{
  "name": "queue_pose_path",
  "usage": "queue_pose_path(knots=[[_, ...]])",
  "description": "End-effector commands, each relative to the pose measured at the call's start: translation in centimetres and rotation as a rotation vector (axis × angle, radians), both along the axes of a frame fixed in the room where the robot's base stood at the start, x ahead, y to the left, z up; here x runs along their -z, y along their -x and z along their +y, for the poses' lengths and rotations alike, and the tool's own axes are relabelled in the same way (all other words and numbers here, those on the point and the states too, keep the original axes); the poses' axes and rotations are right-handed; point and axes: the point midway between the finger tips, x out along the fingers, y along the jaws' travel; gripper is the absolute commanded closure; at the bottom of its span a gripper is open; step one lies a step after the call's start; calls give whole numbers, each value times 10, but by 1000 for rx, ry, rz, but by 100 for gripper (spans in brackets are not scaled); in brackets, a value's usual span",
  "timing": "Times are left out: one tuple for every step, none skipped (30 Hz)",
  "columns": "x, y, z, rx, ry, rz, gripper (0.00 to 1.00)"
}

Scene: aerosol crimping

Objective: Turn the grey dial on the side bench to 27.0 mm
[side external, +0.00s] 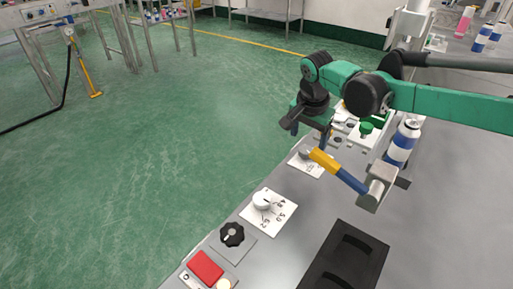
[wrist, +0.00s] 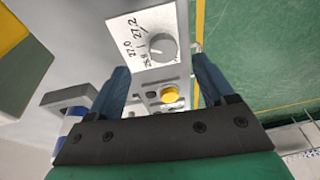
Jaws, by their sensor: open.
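The grey dial (wrist: 162,49) sits on a white plate (wrist: 125,28) with handwritten marks, among them 27.0 and 27.2, in the wrist view. Its pointer is too small to read surely. In the side view the dial (side external: 305,153) is partly hidden behind a yellow and blue lever. My gripper (side external: 309,137) is open above and near the dial. In the wrist view my gripper (wrist: 160,64) has its two blue fingers apart, with the dial showing between and beyond their tips. I see no contact with it.
A white dial (side external: 262,201), black knob (side external: 232,234) and red button (side external: 206,268) line the bench edge. The yellow and blue lever (side external: 338,170) stands close to my gripper. A blue and white can (side external: 401,145) and black tray (side external: 343,262) are to the right.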

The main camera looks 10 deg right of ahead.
Motion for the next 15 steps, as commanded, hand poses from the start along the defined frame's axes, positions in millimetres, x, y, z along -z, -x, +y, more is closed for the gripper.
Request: queue_pose_path(knots=[[-3,4,6,-79,63,-32,25],[-4,4,8,-116,94,-48,25],[-5,5,8,-151,127,-63,25],[-4,5,9,-169,142,-71,25],[-3,4,9,-180,154,-75,25],[0,2,8,-186,160,-78,25],[4,1,7,-187,161,-79,25],[8,0,6,-186,161,-79,25],[14,-3,4,-184,160,-78,25],[18,-4,3,-183,160,-78,25],[22,-5,1,-182,160,-79,25],[27,-7,1,-182,159,-78,25],[30,-8,0,-182,159,-78,25],[34,-9,-1,-182,159,-78,25],[37,-11,-2,-183,158,-79,25]])
